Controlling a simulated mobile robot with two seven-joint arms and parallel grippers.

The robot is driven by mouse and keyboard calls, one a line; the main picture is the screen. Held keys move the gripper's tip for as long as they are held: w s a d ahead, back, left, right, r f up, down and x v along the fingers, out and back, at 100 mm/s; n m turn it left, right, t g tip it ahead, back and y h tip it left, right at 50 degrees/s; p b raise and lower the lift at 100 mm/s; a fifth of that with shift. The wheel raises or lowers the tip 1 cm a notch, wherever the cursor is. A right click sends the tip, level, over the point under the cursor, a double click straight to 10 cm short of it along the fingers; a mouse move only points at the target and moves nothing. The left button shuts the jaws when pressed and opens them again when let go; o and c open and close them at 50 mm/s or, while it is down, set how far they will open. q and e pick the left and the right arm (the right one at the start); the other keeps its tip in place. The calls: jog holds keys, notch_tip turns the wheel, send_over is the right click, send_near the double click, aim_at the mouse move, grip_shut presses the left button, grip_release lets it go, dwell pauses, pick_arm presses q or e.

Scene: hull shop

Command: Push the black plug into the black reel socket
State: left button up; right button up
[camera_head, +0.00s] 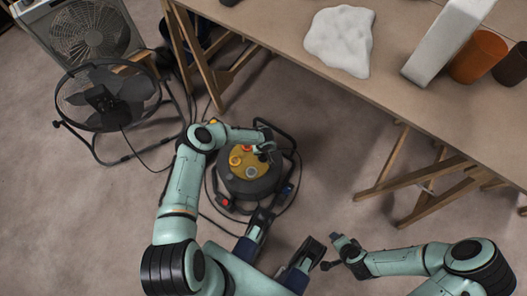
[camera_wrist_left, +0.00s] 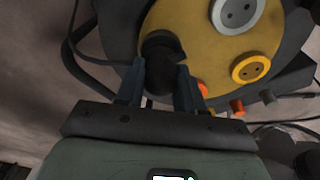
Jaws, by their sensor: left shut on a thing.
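The cable reel (camera_head: 232,186) stands on the floor, with a black drum, a tubular frame and a yellow face. My left gripper (camera_head: 266,151) is over the far right part of its face. In the left wrist view, my left gripper (camera_wrist_left: 160,85) is shut on the black plug (camera_wrist_left: 160,70), whose dark round body lies against the yellow face (camera_wrist_left: 200,45). The black socket cannot be told apart from the plug there, and I cannot tell whether the plug is seated. My right gripper (camera_head: 336,252) is apart from the reel, over bare floor; its jaw opening is unclear.
The reel face also has a grey socket (camera_wrist_left: 237,12) and a yellow-rimmed socket (camera_wrist_left: 251,69). Orange parts (camera_wrist_left: 237,107) sit at its edge. A black fan (camera_head: 105,97) and a box fan (camera_head: 88,35) stand left. A workbench (camera_head: 290,30) is behind. Cables lie around the reel.

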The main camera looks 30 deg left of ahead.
pick_arm(q)
jog(key=shift+f+b, duration=0.4)
jog(key=shift+f, duration=0.25)
pick_arm(e)
jog(key=shift+f, duration=0.45)
dwell(0.3)
pick_arm(q)
jog(key=o, duration=1.1)
jog(key=shift+c, duration=0.2)
jog(key=r, duration=0.1)
jog(key=r+p, duration=0.1)
jog(key=r, duration=0.1)
jog(key=r+p, duration=0.1)
jog(key=r, duration=0.1)
jog(key=shift+s+d, duration=0.15)
jog(key=shift+d, duration=0.1)
notch_tip(320, 180, up, 8)
jog(key=s+p, duration=0.1)
jog(key=p, duration=0.1)
jog(key=shift+s+d+r+p, duration=0.15)
jog(key=shift+d+p, duration=0.2)
jog(key=shift+d, duration=0.1)
pick_arm(e)
jog(key=s+a+r+g+y, duration=0.1)
jog(key=s+a+r+g, duration=0.1)
jog(key=s+r, duration=0.3)
jog(key=shift+s+a+r+n, duration=0.15)
jog(key=shift+s+a+n, duration=0.15)
jog(key=shift+s+a, duration=0.3)
jog(key=shift+w, duration=0.1)
